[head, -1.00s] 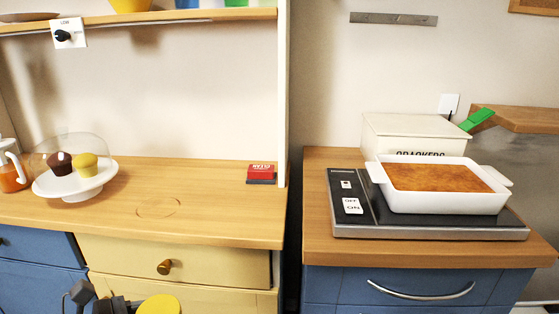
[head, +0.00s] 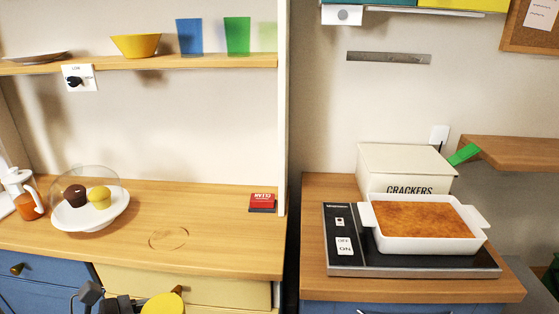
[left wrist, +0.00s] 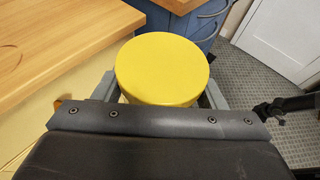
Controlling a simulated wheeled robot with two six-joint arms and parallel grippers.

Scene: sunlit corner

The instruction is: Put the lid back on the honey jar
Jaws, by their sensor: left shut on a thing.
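A round yellow lid (left wrist: 162,68) is between the fingers of my left gripper (left wrist: 160,96), which is shut on it, in the left wrist view. The lid faces the camera flat side on and hides most of the fingers. In the head view the same lid (head: 162,305) is cut by the bottom edge, in front of the yellow drawer and below the counter top. I cannot make out a honey jar in either view. My right gripper is not in view.
The wooden counter (head: 215,220) is mostly clear, with a faint ring mark (head: 168,239). A cake stand (head: 92,216) with two muffins under a dome and an orange jug (head: 27,205) stand left. A baking dish (head: 425,244) sits on the hot plate.

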